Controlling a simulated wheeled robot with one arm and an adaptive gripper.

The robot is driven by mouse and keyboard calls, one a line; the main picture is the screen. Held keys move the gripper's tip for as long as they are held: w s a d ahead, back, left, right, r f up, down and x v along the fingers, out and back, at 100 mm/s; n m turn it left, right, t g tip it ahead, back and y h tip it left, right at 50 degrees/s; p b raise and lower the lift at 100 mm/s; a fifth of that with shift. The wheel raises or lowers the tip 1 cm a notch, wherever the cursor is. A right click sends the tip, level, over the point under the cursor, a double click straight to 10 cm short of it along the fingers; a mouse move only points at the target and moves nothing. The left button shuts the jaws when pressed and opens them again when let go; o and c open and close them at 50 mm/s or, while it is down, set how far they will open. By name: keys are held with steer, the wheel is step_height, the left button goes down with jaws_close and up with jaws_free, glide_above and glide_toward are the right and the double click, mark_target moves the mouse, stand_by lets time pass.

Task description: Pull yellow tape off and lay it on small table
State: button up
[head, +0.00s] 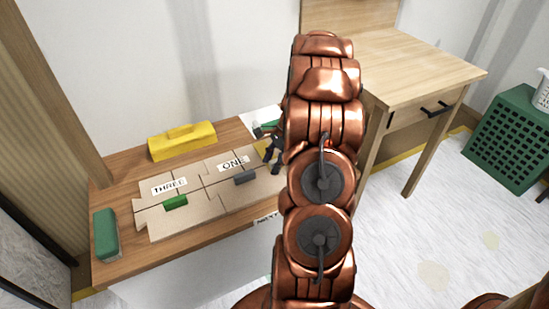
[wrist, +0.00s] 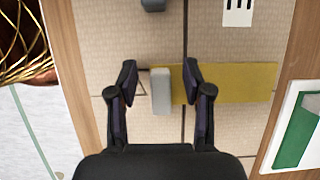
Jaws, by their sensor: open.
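The yellow tape (wrist: 235,83) is a flat strip lying across beige panels in the wrist view, with a light grey block (wrist: 160,92) at its left end. In the head view only a small piece of the tape (head: 262,149) shows beside my gripper (head: 274,153); my arm hides the rest. In the wrist view my gripper (wrist: 159,72) is open, its two fingers on either side of the grey block. The right finger overlaps the strip in the picture; contact cannot be told. A small wooden table (head: 425,75) with a drawer stands at the right.
A yellow box (head: 182,141) and a green block (head: 105,235) are on the bench. A green crate (head: 508,135) stands at far right. The small table's top looks clear.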

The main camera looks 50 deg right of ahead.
jaws_close()
stand_by(0.7)
